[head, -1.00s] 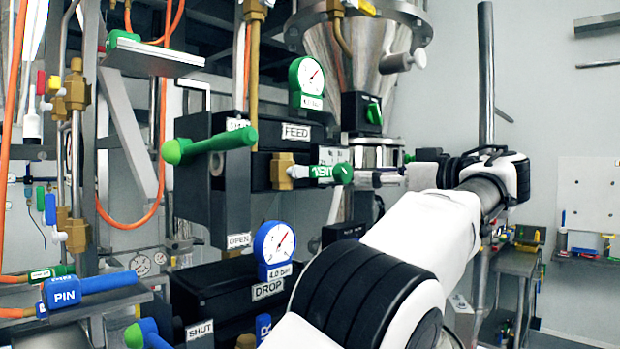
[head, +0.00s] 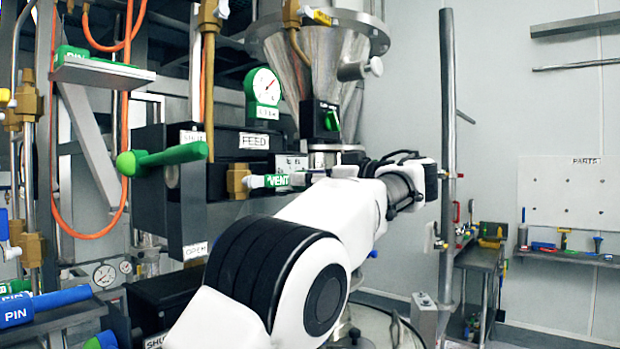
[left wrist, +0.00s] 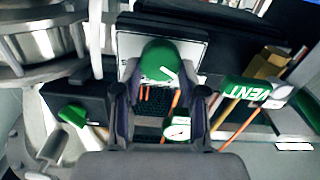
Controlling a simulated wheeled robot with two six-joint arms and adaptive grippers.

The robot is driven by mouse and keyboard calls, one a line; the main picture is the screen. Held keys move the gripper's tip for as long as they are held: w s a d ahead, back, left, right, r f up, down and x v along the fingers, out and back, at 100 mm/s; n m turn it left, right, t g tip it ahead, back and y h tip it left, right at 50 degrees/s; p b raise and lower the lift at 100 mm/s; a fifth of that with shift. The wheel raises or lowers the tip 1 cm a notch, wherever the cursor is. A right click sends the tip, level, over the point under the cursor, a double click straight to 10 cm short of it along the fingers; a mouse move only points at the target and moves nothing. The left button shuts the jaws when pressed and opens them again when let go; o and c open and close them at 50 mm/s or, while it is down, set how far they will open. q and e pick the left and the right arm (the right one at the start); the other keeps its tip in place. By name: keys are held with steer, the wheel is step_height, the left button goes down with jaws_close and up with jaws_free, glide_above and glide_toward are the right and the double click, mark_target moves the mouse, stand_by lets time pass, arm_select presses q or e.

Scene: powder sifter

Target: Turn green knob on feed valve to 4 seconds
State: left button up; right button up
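A green domed knob (left wrist: 160,60) with a white pointer line sits on a pale marked plate (left wrist: 190,52) in the left wrist view. In the head view the plate (head: 290,163) shows just right of the FEED label (head: 254,141), and my gripper and arm hide the knob. My left gripper (head: 318,174) is at the plate. The number the pointer is on is too small to read. My right gripper is not in view.
The green VENT handle (head: 275,181) is close to the left gripper. A green lever (head: 160,159), a green gauge (head: 264,88) and a black box with a green switch (head: 331,120) are nearby. A steel post (head: 447,150) stands right of the forearm.

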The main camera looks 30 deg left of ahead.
arm_select(q)
steer(key=shift+a+m, duration=0.15)
steer(key=shift+m, duration=0.15)
steer(key=shift+w+m+p, duration=0.15)
steer(key=shift+m+p, duration=0.4)
steer(key=shift+m, duration=1.25)
steer(key=shift+w+m+p, duration=0.1)
steer(key=shift+m+p, duration=0.4)
steer(key=shift+m, duration=1.3)
steer(key=shift+f, duration=0.1)
steer(key=o, duration=1.1)
steer(key=shift+c, duration=0.2)
steer(key=shift+o, duration=0.4)
steer(key=shift+a+f, duration=0.15)
steer(key=shift+a, duration=0.55)
steer(key=s+d, duration=0.1)
steer(key=d, duration=1.1)
